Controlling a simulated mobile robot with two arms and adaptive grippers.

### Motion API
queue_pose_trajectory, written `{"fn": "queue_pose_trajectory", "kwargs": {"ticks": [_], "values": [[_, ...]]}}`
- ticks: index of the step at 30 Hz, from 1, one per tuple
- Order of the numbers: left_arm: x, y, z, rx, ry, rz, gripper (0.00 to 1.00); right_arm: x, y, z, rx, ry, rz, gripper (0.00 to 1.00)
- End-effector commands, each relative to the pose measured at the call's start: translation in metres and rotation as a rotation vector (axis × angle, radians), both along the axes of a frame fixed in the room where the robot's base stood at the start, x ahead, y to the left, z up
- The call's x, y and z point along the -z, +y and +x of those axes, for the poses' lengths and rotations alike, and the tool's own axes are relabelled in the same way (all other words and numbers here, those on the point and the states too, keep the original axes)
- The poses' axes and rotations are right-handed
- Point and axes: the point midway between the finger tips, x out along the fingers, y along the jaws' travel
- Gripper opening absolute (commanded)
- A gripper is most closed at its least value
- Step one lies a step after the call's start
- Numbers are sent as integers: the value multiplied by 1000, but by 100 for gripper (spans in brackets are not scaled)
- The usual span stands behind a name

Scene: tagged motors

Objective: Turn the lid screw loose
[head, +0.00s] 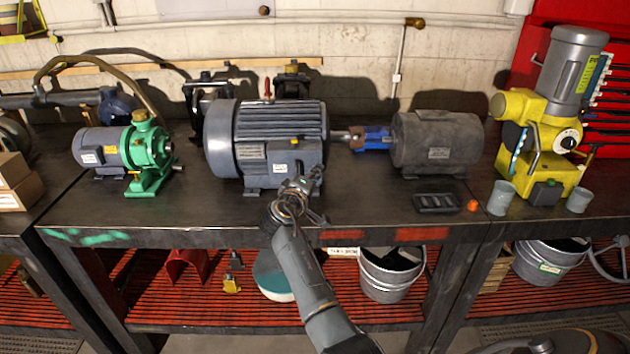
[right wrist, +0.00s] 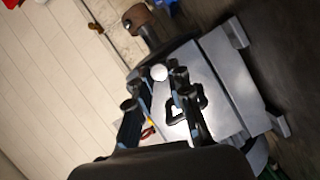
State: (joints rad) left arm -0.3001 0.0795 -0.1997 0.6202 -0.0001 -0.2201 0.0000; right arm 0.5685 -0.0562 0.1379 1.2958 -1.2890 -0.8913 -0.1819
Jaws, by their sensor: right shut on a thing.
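The large blue-grey motor (head: 235,140) lies on the bench with a box-like cover (head: 300,155) on its front side. My right gripper (head: 299,186) is at the front lower edge of this cover. In the right wrist view, the fingers of my right gripper (right wrist: 156,90) are around a small pale round piece, which looks like the lid screw (right wrist: 159,73), against the grey cover (right wrist: 220,75). The gripper is shut on it. The fingers hide most of the screw, so its thread cannot be seen. My left gripper is not in view.
A green pump with a motor (head: 145,155) stands to the left. A blue coupling (head: 372,138) and dark grey motor (head: 438,140) are to the right, with a black tray (head: 437,202) in front. A yellow machine (head: 540,140) and cups stand far right. Buckets (head: 390,275) sit below.

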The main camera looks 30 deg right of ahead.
Motion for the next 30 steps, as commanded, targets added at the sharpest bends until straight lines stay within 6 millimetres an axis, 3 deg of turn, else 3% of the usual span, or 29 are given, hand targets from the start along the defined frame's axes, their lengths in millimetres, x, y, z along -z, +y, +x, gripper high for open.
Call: {"fn": "queue_pose_trajectory", "kwargs": {"ticks": [1, 20, 21, 24, 30], "values": [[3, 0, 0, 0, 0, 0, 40, -7, -1, 2, -3, -5, -23, 0], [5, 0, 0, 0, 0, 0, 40, -9, -2, 2, -2, 17, -60, 0], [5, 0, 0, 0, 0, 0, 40, -9, -2, 2, -2, 17, -60, 25], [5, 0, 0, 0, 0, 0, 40, -7, -2, 1, -1, 19, -58, 43], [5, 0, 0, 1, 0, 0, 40, -4, -1, 1, -1, 25, -54, 43]]}}
